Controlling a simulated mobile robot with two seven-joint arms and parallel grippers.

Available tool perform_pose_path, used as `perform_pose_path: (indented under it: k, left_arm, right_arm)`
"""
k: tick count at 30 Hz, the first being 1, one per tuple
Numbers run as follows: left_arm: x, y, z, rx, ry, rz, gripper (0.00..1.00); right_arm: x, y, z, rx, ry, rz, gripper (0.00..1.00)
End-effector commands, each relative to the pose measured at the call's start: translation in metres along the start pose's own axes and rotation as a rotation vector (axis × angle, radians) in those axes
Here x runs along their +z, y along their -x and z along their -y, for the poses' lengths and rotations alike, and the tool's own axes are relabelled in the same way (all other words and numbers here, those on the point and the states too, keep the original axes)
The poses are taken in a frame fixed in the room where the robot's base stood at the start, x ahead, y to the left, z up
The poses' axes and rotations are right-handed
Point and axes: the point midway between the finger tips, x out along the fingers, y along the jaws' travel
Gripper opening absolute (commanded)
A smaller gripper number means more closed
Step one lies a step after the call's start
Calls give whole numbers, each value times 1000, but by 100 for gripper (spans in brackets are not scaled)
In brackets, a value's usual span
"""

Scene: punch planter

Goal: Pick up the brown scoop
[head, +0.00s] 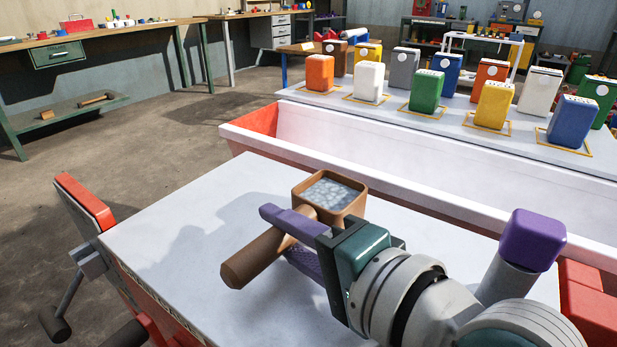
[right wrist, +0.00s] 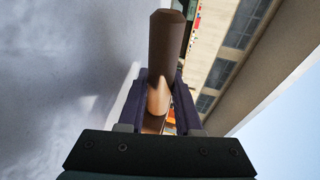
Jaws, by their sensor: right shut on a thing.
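The brown scoop (head: 252,258) has a thick round handle and a square, open bowl holding a pale grey, lumpy filling. My right gripper (head: 283,236) is shut on the handle, its purple fingers on either side, between the bowl and the handle's free end. The scoop is over the white tabletop (head: 180,225), with the bowl's opening facing up; the shadows suggest it is raised, but I cannot tell how far. In the right wrist view, the handle (right wrist: 166,48) sticks out between the fingers. My left gripper is not in view.
A long white trough (head: 420,160) with a reddish end lies just beyond the tabletop. Behind it, several coloured canisters (head: 425,90) stand on a pale table. A red-topped fixture with dark handles (head: 85,200) is at the table's left. The tabletop's left part is clear.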

Motion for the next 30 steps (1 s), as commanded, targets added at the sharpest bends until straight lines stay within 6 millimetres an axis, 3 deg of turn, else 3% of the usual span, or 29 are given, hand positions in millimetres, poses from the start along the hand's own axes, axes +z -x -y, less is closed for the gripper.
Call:
perform_pose_path:
  k: [5, 10, 14, 24, 30]
  left_arm:
    - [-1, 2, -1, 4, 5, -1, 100]
    - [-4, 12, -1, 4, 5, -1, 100]
    - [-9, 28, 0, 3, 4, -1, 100]
    - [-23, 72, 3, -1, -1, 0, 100]
    - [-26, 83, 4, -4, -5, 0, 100]
  right_arm:
    - [0, 1, 4, -3, 1, -1, 0]
    - [-1, 5, 21, -4, 0, -1, 0]
    - [-2, 12, 49, -7, -1, -1, 0]
    - [-7, 38, 148, -8, 0, -2, 0]
    - [-9, 47, 182, -5, 0, -1, 0]
